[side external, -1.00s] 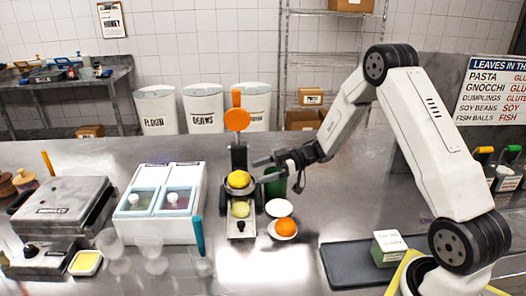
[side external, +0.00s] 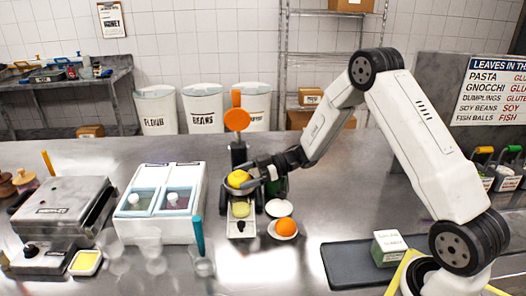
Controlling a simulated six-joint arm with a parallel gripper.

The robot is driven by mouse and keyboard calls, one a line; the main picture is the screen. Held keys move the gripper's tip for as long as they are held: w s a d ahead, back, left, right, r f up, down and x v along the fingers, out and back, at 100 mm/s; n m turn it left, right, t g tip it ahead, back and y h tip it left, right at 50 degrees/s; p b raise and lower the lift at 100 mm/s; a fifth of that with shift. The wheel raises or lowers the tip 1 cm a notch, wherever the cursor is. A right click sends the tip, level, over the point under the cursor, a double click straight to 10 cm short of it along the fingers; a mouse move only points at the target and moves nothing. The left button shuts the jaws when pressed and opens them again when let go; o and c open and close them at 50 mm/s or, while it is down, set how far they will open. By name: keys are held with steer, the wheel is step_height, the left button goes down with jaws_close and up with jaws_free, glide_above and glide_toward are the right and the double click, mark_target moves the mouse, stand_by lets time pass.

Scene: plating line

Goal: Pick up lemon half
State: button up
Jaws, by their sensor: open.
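A bright yellow rounded piece of fruit (side external: 238,179), which looks like a lemon half with its dome up, rests in the round top of a dark stand with an upright post and orange disc (side external: 237,120). A paler yellow-green piece (side external: 241,209) lies in front of it on a small metal tray (side external: 232,228). My gripper (side external: 258,173) is open, right beside the bright yellow piece on its right side. Its fingers partly overlap the piece's right edge in this view. I cannot tell whether they touch it.
An orange (side external: 285,227) sits on a white saucer (side external: 285,237), with another white dish (side external: 278,208) just behind. A white two-lid container (side external: 160,203) stands to the left. Clear glasses (side external: 150,245) stand at the front left. A dark mat (side external: 345,270) lies at right.

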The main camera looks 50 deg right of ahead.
steer(key=c, duration=1.1)
steer(key=shift+r, duration=0.15)
steer(key=shift+c, duration=0.2)
steer(key=shift+r, duration=0.8)
steer(key=s+r, duration=1.1)
steer(key=s, duration=0.3)
steer(key=shift+a, duration=0.3)
